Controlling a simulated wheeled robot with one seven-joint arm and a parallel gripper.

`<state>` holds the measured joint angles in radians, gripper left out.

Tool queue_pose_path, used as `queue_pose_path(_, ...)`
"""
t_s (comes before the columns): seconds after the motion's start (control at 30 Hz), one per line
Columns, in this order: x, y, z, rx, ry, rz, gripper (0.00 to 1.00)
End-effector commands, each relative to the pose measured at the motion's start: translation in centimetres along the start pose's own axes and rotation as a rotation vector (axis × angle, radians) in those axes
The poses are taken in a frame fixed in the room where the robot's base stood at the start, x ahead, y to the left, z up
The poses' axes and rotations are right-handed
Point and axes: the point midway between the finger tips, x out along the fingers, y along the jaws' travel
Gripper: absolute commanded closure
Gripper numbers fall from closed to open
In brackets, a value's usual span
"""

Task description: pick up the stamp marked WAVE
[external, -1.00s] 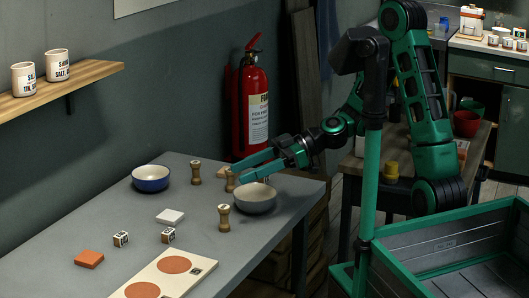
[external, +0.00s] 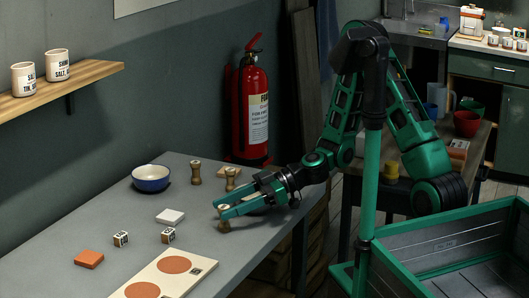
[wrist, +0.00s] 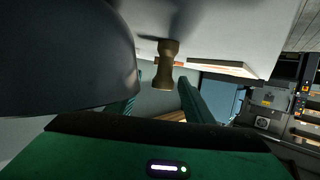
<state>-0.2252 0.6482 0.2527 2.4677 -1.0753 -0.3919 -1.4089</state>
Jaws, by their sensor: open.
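Several hourglass-shaped wooden stamps stand upright on the grey table. One stamp (external: 224,227) is at my gripper (external: 220,209), whose two green fingers are apart, one on each side of its upper part. In the wrist view this stamp (wrist: 166,62) shows ahead, in the gap between the fingers. I cannot see contact. Another stamp (external: 196,172) and a third stamp (external: 230,178) stand farther back. No mark can be read on any of them, so I cannot tell which is WAVE.
A blue bowl (external: 151,180), white block (external: 170,216), letter cubes (external: 121,239), orange block (external: 89,259) and circle-marked board (external: 165,278) are on the table.

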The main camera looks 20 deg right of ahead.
Motion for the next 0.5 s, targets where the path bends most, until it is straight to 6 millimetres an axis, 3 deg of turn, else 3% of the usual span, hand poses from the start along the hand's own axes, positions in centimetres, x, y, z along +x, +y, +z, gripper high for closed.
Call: queue_pose_path(0.5,5.1,-0.4,-0.5,-0.001,0.0,-0.001,0.53)
